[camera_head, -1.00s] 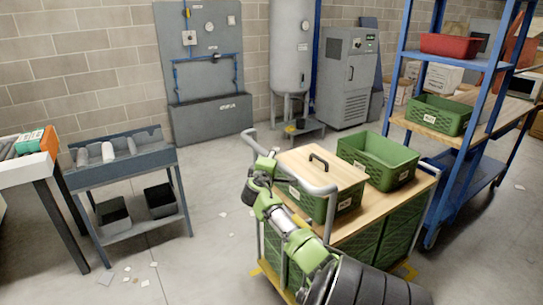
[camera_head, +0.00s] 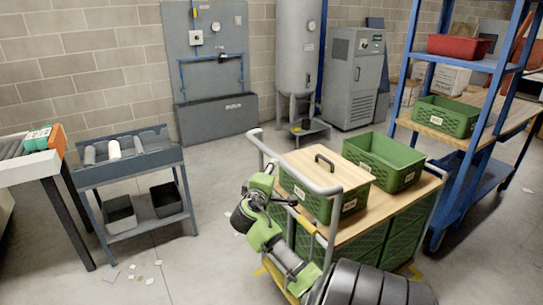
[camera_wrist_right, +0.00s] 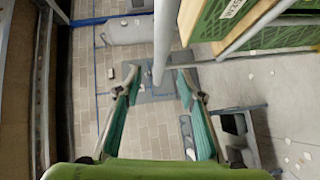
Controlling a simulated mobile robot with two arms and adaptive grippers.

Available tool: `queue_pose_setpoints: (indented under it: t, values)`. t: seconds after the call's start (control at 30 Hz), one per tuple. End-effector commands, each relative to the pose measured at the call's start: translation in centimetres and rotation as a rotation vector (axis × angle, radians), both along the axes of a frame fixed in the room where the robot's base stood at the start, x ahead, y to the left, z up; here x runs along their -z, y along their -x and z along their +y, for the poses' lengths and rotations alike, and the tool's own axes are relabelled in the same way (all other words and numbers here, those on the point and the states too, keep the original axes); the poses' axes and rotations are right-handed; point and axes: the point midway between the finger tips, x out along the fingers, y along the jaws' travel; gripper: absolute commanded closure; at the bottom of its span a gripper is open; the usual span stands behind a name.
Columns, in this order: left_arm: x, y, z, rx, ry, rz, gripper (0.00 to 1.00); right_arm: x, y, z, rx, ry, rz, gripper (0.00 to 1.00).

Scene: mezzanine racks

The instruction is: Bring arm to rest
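My right arm comes in from the bottom of the head view, green and black, beside the left end of the trolley (camera_head: 349,236). My right gripper (camera_head: 290,203) is at its upper end, close to the trolley's grey push handle (camera_head: 262,146); I cannot tell whether they touch. In the right wrist view the two teal fingers of this gripper (camera_wrist_right: 157,82) stand apart with nothing held between them. A grey post shows beyond the fingertips. My left arm and gripper are not in view.
The trolley carries a lidded green crate (camera_head: 325,172) and an open green crate (camera_head: 384,160). A blue rack (camera_head: 467,150) stands to the right. A grey bench (camera_head: 128,172) stands at the left. The floor between bench and trolley is open, with scattered scraps.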

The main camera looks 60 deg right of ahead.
Motion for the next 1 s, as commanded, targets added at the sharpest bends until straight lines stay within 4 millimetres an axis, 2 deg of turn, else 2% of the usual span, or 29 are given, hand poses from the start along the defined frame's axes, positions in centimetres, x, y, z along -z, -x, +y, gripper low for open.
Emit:
queue_pose_setpoints:
  t: [0.47,0.57,0.67,0.77,0.8,0.87,0.9,0.97,1.0]
  values:
    - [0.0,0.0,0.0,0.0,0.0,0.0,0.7,0.0,0.0,0.0,-0.001,0.0,0.0,0.64]
    - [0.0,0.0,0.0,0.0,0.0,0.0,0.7,1.2,-0.4,0.2,-0.014,-0.015,0.01,0.64]
    - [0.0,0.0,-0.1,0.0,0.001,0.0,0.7,5.0,-1.3,1.0,-0.052,-0.067,0.042,0.64]
    - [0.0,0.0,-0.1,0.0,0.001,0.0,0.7,11.3,-2.5,2.7,-0.111,-0.155,0.087,0.64]
    - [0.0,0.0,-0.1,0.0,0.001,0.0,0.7,14.2,-2.8,3.7,-0.138,-0.197,0.106,0.64]
    - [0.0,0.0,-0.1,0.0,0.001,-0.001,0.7,18.6,-3.0,5.3,-0.176,-0.262,0.134,0.64]
    - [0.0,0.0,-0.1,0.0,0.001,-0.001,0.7,21.4,-3.0,6.5,-0.198,-0.307,0.15,0.64]
    - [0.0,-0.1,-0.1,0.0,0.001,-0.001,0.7,25.6,-2.7,8.5,-0.23,-0.373,0.173,0.64]
    - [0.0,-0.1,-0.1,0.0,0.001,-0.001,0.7,28.4,-2.3,9.9,-0.247,-0.419,0.187,0.64]
